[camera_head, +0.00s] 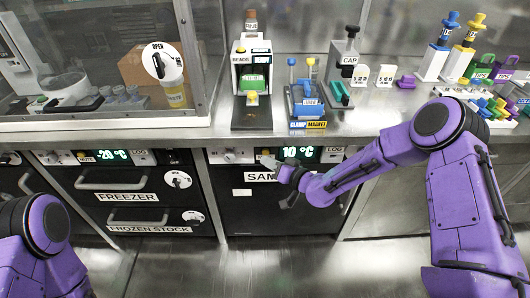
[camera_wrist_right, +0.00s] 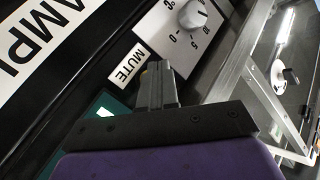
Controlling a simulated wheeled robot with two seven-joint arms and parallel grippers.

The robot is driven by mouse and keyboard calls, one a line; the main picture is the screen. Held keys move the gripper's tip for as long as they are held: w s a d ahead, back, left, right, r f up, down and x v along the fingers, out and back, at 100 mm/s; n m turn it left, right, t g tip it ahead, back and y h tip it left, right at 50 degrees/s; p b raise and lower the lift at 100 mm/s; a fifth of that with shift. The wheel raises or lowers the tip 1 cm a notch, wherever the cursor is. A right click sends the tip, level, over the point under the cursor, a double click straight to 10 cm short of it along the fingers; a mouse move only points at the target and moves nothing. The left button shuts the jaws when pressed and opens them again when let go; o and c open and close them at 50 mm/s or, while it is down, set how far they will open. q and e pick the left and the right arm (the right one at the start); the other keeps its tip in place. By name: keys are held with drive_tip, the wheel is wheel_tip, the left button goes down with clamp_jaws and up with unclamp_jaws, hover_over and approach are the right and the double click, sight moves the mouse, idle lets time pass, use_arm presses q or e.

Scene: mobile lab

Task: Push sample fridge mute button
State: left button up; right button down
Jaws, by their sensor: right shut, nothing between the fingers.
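The sample fridge (camera_head: 250,215) is the black unit under the counter, with a green "10 °C" display (camera_head: 300,153). My right gripper (camera_head: 268,160) reaches its control strip left of the display and partly covers the "SAM..." label. In the right wrist view the right gripper's fingers (camera_wrist_right: 157,68) are shut and empty, with their tips beside the "MUTE" label (camera_wrist_right: 127,64). My left gripper is out of view.
A temperature dial (camera_wrist_right: 192,16) sits on the white panel close to the fingers; it also shows in the head view (camera_head: 232,155). The freezer (camera_head: 110,192) stands left of the fridge. The counter edge (camera_head: 300,140) overhangs the control strip. The floor ahead is clear.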

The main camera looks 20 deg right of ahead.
drive_tip(key=shift+s, duration=0.15)
drive_tip(key=shift+s+a+p, duration=0.15)
drive_tip(key=shift+s+a, duration=0.1)
drive_tip(key=shift+s, duration=0.55)
drive_tip(key=shift+s+a+p, duration=0.2)
drive_tip(key=shift+s, duration=0.55)
drive_tip(key=shift+s+a+p, duration=0.15)
drive_tip(key=shift+s+a, duration=0.1)
drive_tip(key=shift+s, duration=0.55)
drive_tip(key=s+d+f+m+g+h+p, duration=0.1)
drive_tip(key=s+d+f+m+g+h, duration=0.25)
drive_tip(key=s+f, duration=0.35)
drive_tip(key=s+d+f+m+g+h+p, duration=0.25)
drive_tip(key=s+f+h, duration=0.2)
drive_tip(key=s, duration=0.45)
drive_tip(key=s+d+f+g+h+p, duration=0.1)
drive_tip(key=s+d+g, duration=0.1)
drive_tip(key=s, duration=0.7)
drive_tip(key=s+d+g+h+p, duration=0.1)
drive_tip(key=s+d+g+h, duration=0.1)
drive_tip(key=s, duration=0.7)
drive_tip(key=d+g, duration=0.1)
drive_tip(key=d, duration=0.1)
drive_tip(key=shift+s+d+f+n, duration=0.25)
drive_tip(key=shift+d+f+n, duration=0.1)
drive_tip(key=shift+n, duration=0.05)
